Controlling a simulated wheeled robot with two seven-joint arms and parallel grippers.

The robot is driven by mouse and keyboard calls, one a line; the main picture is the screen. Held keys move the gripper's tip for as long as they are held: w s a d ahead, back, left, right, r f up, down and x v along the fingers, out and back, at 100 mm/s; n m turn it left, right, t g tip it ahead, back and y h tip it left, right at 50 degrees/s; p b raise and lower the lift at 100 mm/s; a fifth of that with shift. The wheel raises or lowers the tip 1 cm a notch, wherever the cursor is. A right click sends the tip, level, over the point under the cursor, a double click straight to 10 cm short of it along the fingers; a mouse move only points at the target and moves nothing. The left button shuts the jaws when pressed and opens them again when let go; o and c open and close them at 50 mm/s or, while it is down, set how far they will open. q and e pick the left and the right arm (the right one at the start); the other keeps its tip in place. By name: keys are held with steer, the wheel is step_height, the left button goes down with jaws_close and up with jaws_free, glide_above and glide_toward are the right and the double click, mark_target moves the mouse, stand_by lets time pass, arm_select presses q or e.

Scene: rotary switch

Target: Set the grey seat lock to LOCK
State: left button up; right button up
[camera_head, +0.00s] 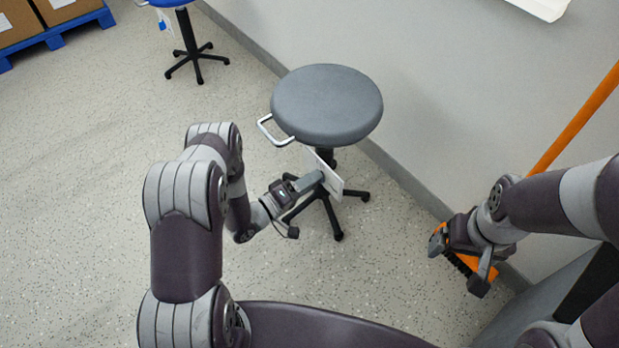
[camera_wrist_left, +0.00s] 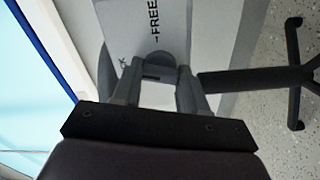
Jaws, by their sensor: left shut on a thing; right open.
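A grey round stool (camera_head: 327,103) stands by the wall, with a white label plate (camera_head: 334,182) under its seat. In the left wrist view the plate (camera_wrist_left: 213,40) reads "FREE" up its middle. Part of a second word, ending in "CK", shows at its left. The grey seat lock (camera_wrist_left: 160,65) is a knob at the plate, between the fingers of my left gripper (camera_wrist_left: 158,90), which is shut on it. In the head view my left gripper (camera_head: 300,187) is at the plate. The knob's exact setting cannot be told. My right gripper (camera_head: 457,262) is open and empty, away from the stool.
A metal handle (camera_head: 272,130) sticks out from the seat's left side. The stool's black legs (camera_head: 337,222) spread below. An orange broom (camera_head: 580,118) leans near my right arm. A blue stool (camera_head: 190,45) and boxes (camera_head: 20,22) stand far back. The floor at left is clear.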

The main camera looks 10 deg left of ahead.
arm_select(q)
steer(key=shift+n+p, duration=0.4)
steer(key=shift+n, duration=1.2)
steer(key=o, duration=1.1)
steer(key=shift+c, duration=0.2)
steer(key=shift+s, duration=0.1)
steer(key=p+v, duration=0.3)
steer(key=v, duration=0.9)
steer(key=shift+s+a, duration=0.2)
steer(key=shift+a, duration=0.05)
